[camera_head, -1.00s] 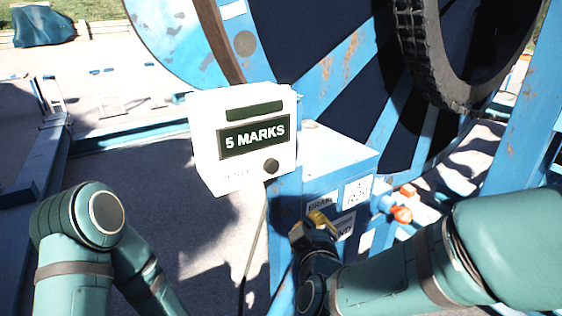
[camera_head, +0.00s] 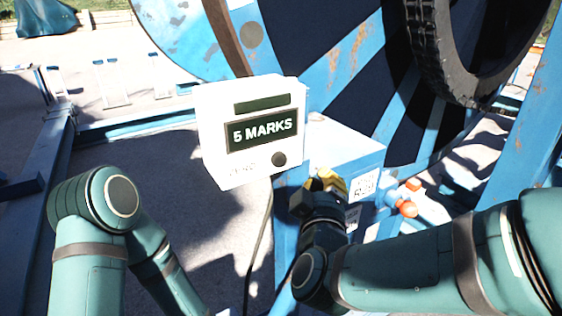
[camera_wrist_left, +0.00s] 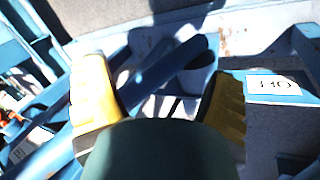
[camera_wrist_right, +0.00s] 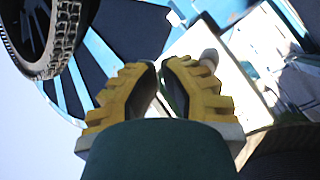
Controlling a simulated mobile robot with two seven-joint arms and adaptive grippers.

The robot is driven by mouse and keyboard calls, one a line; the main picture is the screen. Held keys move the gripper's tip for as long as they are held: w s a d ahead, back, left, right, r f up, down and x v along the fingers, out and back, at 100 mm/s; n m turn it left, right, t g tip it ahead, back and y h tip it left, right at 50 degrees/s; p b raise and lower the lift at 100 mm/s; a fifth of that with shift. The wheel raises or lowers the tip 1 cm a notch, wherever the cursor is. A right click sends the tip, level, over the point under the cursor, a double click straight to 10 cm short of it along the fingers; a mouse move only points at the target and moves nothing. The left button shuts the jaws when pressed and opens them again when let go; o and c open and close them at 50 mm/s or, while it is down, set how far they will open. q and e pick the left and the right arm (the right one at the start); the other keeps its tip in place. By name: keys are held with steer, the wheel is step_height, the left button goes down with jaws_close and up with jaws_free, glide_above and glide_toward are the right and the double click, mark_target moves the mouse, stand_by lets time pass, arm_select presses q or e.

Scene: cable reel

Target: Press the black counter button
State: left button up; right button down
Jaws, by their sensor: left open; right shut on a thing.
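The white counter box (camera_head: 215,135) shows "5 MARKS" on its display (camera_head: 262,130). Its round black button (camera_head: 279,159) is at the lower right of the front face and is uncovered in the head view. My right gripper (camera_head: 328,182) is just right of and below the button, apart from it in the picture. In the right wrist view its yellow fingers (camera_wrist_right: 161,66) are drawn close together, with the white box (camera_wrist_right: 230,85) beyond them; I cannot make out anything held. My left gripper (camera_wrist_left: 158,95) is open and empty in its wrist view, and out of the head view.
A blue cabinet (camera_head: 340,150) with labels and orange-tipped knobs (camera_head: 407,208) stands right of the box. The big blue reel (camera_head: 345,60) and a black tyre (camera_head: 440,60) are behind. A cable (camera_head: 258,240) hangs below the box. Shaded ground lies left.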

mark_target(279, 159)
steer(key=shift+w+a, duration=0.75)
steer(key=shift+w, duration=0.3)
steer(key=shift+w+a, duration=0.75)
steer(key=shift+w, duration=0.25)
steer(key=shift+w+a, duration=0.75)
steer(key=shift+w, duration=0.3)
steer(key=shift+w+a, duration=0.25)
steer(key=shift+w, duration=0.05)
steer(key=shift+w+a+p, duration=0.3)
steer(key=shift+w+p, duration=0.05)
steer(key=shift+w, duration=0.15)
steer(key=shift+s, duration=0.1)
stand_by(0.3)
steer(key=shift+s+d, duration=0.55)
steer(key=shift+s, duration=0.2)
